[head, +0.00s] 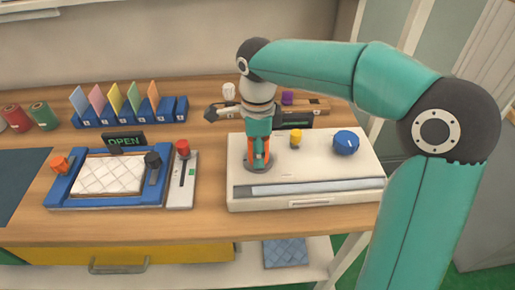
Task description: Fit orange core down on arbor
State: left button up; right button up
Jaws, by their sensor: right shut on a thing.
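My right gripper (258,150) points straight down over the left part of a white machine (318,165). It is shut on the orange core (251,150), which shows in slivers around the fingers. The core looks upright, low over a dark round base (258,168) on the machine's top. The arbor itself is hidden by the gripper and core. I cannot tell whether the core is around the arbor or resting on the base. My left gripper is not in view.
A yellow knob (296,136) and a blue dial (346,142) stand right of the gripper. Left are a blue-framed press with a quilted white pad (108,175), a red-topped lever (183,150) and a rack of coloured cards (130,110). Spools (43,116) lie far left.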

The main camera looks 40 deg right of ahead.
jog(key=o, duration=1.2)
notch_tip(320, 180, up, 10)
jog(key=shift+r, duration=0.9)
